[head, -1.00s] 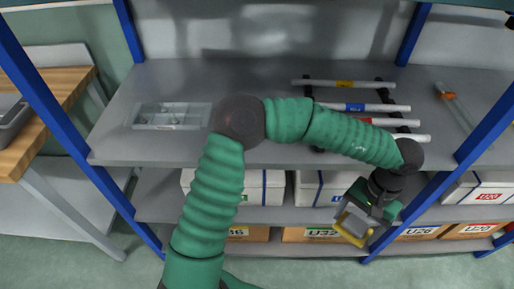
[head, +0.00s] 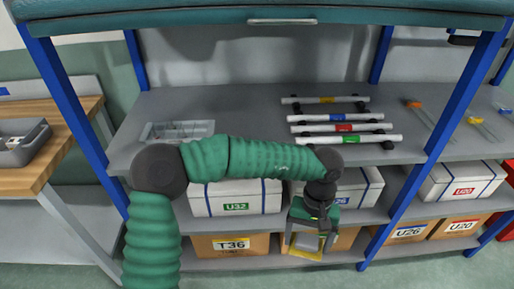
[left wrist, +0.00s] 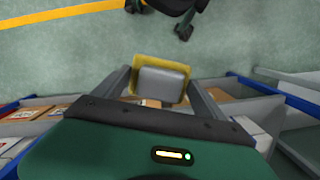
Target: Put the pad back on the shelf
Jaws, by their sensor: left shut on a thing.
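The pad (head: 303,243) is a yellow piece with a grey block on it. It also shows in the left wrist view (left wrist: 160,84), between the two grey fingers. My left gripper (head: 309,236) is shut on the pad and points downward, in front of the lower shelf boards. Part of the pad is hidden by the gripper. The shelf (head: 245,105) has blue posts and grey boards, and its upper board lies beyond my left arm. My right gripper is in neither view.
Several white tubes on black rests (head: 340,127) lie on the upper board. A clear divided tray (head: 178,130) is at its left. White boxes (head: 235,197) and cardboard boxes (head: 230,245) fill the lower boards. A wooden bench (head: 60,150) stands at left. Bare board lies between tray and tubes.

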